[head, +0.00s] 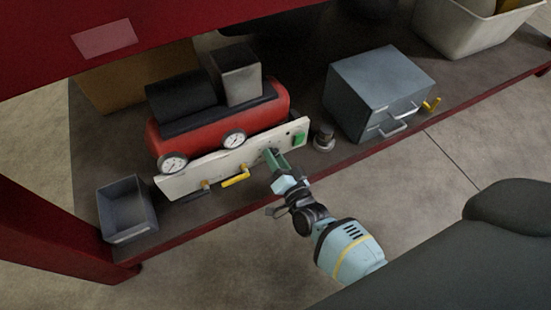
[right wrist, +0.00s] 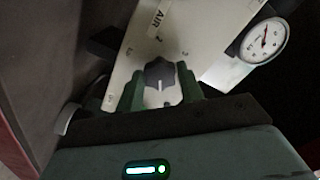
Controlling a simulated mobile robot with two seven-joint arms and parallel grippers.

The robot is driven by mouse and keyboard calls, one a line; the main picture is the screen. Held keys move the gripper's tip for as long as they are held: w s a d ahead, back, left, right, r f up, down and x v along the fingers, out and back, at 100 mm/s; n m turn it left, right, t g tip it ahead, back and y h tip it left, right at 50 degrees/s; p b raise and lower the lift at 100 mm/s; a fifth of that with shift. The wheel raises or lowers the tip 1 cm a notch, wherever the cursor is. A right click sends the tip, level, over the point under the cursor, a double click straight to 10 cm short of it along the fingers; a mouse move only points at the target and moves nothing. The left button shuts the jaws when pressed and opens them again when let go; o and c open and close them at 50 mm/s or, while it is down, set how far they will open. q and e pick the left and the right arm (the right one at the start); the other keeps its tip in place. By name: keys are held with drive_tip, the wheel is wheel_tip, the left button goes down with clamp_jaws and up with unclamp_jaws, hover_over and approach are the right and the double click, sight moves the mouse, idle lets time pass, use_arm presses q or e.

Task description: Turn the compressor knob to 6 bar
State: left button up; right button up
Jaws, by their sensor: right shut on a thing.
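The red compressor (head: 270,98) stands on the lower shelf with a pale front panel (head: 178,183). In the right wrist view the dark knob (right wrist: 158,72) sits on this panel, below the printed word AIR, with small scale figures around it too blurred to read surely. A light mark shows on the knob's lower part. My right gripper (head: 272,157) reaches the panel from the front, and its green fingers are shut on the knob from both sides. In the head view the fingers largely hide the knob. My left gripper is not in view.
A white gauge (right wrist: 263,41) is beside the panel. A grey drawer box (head: 375,80) and an open grey bin (head: 126,208) flank the compressor. Floor in front is clear.

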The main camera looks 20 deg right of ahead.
drive_tip(key=m+b, duration=0.4)
drive_tip(key=m, duration=0.7)
drive_tip(key=shift+m, duration=0.5)
drive_tip(key=o, duration=1)
drive_tip(key=shift+s+d+p, duration=0.1)
drive_tip(key=shift+s+p, duration=1.25)
drive_tip(key=shift+s, duration=2.6)
